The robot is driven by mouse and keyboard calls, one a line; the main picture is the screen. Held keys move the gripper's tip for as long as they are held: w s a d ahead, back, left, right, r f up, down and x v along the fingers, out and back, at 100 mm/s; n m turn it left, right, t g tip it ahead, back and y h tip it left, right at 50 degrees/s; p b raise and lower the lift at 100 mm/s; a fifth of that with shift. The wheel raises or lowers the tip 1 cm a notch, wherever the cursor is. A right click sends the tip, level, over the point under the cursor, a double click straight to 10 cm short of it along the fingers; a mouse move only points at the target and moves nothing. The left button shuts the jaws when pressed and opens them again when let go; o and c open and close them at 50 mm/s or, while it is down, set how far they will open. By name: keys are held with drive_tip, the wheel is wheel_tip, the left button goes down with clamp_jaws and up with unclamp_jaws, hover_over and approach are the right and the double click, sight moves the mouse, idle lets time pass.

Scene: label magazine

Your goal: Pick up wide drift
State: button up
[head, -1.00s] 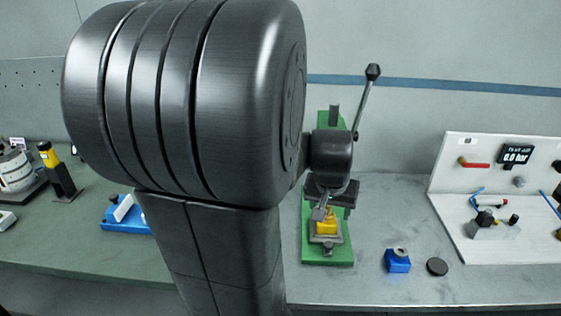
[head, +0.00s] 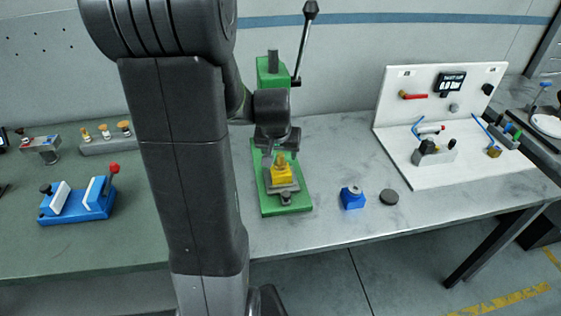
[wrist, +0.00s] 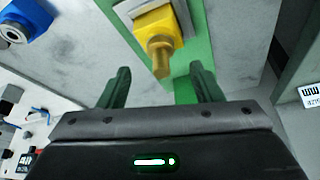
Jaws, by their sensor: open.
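Several brass-coloured pieces with wider and narrower tops stand on a grey rack (head: 98,147) at the back left; I cannot tell which is the wide drift. A yellow block (head: 282,174) with a brass-coloured pin sits on the base of the green press (head: 295,203). In the wrist view the pin (wrist: 160,58) points toward the space between my fingers, and the yellow block (wrist: 155,22) is behind it. In the head view my arm covers part of the press and my fingertips are hard to make out.
A blue block with a ring (head: 352,198) and a dark disc (head: 389,198) lie right of the press. A white panel (head: 470,172) with fittings stands farther right. A blue vise-like fixture (head: 78,203) is on the left. The press lever (head: 304,45) rises behind my arm.

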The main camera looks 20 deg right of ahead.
sight(280, 155)
drive_tip(key=shift+w+p+x, duration=0.2)
drive_tip(key=shift+p+x, duration=0.4)
drive_tip(key=shift+x, duration=2)
drive_tip(key=shift+r, duration=0.1)
drive_tip(key=c, duration=1.2)
drive_tip(key=shift+o, duration=0.2)
drive_tip(key=shift+r, duration=0.15)
